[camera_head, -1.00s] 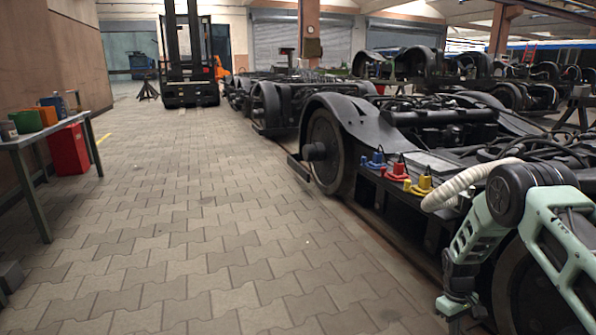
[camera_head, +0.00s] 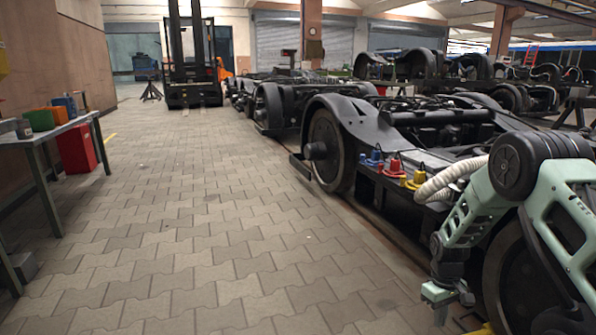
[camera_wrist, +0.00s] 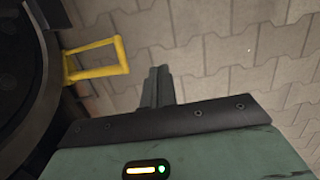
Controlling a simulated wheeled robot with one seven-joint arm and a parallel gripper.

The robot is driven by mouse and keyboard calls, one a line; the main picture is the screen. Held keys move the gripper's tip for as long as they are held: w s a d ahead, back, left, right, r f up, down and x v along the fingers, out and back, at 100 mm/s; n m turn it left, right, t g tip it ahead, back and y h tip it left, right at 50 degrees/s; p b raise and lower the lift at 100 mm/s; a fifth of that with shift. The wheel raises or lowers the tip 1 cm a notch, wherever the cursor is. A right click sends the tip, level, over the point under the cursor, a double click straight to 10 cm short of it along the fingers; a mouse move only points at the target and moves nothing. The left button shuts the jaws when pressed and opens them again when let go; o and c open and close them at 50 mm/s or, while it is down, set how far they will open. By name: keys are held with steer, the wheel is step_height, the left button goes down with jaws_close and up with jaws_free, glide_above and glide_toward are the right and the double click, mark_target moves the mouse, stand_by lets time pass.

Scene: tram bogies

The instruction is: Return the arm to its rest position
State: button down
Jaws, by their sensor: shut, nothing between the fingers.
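My arm, pale green and black, reaches in from the right edge of the head view and bends downward beside the nearest bogie. My gripper (camera_head: 440,314) hangs low over the paving near the bottom of that view, its fingers small there. In the wrist view my gripper (camera_wrist: 158,84) points at the paved floor, its two grey fingers together with nothing between them. A yellow bracket (camera_wrist: 122,54) is to the left of the fingers, apart from them in the picture. A dark round part, probably a wheel (camera_wrist: 22,80), fills the left edge.
The nearest bogie (camera_head: 415,120) stands on the right, with blue, red and yellow connectors (camera_head: 394,166) on its side. A workbench (camera_head: 50,137) with boxes and a red bin (camera_head: 77,149) are at left. A forklift (camera_head: 192,75) stands behind. The paved middle is clear.

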steer(key=s+a+r+n, duration=0.1)
steer(key=s+a+r, duration=0.3)
steer(key=a+r, duration=0.3)
steer(key=s+a+r+y+p, duration=0.1)
steer(key=s+a+r, duration=0.3)
steer(key=a+r, duration=0.25)
steer(key=s+a+r+n, duration=0.1)
steer(key=s+a+r, duration=0.3)
steer(key=a+r, duration=0.35)
steer(key=s+a+r+n+t+p, duration=0.1)
steer(key=s+r, duration=0.4)
steer(key=s, duration=0.7)
steer(key=s+a+r+n+t, duration=0.1)
steer(key=s+r, duration=0.3)
steer(key=s, duration=0.7)
step_height(320, 180, up, 38)
steer(key=p, duration=3.8)
steer(key=shift+a+r, duration=0.2)
steer(key=shift+d, duration=0.1)
